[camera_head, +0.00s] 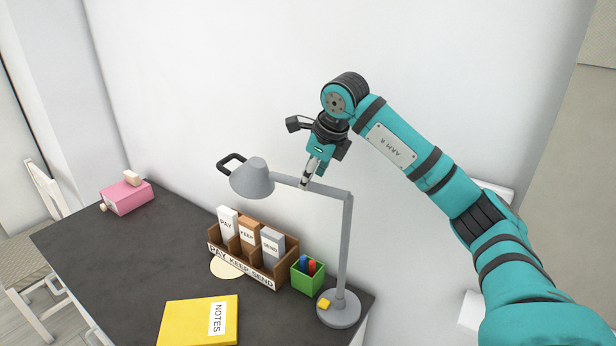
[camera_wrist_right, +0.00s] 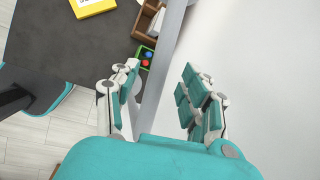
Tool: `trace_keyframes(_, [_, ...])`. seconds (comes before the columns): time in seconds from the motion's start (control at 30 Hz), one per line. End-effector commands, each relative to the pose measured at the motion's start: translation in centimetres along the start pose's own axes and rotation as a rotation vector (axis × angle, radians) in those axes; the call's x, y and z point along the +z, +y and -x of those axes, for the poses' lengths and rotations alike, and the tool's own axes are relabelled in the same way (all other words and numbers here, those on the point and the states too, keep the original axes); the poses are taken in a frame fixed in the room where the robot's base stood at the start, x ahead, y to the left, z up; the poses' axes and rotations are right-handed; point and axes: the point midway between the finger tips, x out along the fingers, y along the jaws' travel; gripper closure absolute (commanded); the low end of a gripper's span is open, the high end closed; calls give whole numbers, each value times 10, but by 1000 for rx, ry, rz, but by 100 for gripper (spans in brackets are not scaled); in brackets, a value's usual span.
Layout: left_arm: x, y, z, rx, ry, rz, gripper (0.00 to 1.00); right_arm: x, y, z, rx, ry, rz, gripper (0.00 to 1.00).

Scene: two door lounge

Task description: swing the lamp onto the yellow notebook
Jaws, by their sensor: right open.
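The grey desk lamp has a shade (camera_head: 252,179) with a black loop handle (camera_head: 231,161), a horizontal arm (camera_head: 325,188), an upright post (camera_head: 345,245) and a round base (camera_head: 339,315). The shade hangs over the letter rack, away from the notebook. The yellow notebook (camera_head: 185,322), labelled NOTES, lies at the front of the desk; its edge also shows in the right wrist view (camera_wrist_right: 95,8). My right gripper (camera_head: 306,178) is open at the lamp's horizontal arm. In the right wrist view a grey lamp bar passes between its fingers (camera_wrist_right: 160,72); contact cannot be told. My left gripper is out of view.
A wooden rack (camera_head: 246,265) marked PAY, KEEP, SEND stands under the shade, beside a pale round patch (camera_head: 226,268). A green box (camera_head: 308,275) with red and blue items is near the post. A pink box (camera_head: 127,198) sits far left. The wall is close behind.

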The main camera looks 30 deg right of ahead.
Motion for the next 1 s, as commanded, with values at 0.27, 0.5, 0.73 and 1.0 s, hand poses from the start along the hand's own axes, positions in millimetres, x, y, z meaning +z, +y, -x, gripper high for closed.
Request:
trace_keyframes(0.27, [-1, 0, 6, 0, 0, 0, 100, 0, 0, -26, 0, 0, 1, 54])
trace_keyframes(0.5, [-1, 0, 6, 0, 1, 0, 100, 0, 0, -28, 0, 0, 1, 54])
trace_keyframes(0.73, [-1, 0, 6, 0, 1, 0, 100, 0, 0, -28, 0, 0, 0, 78])
trace_keyframes(1.0, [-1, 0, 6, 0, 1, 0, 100, 0, 0, -27, 0, 0, 0, 100])
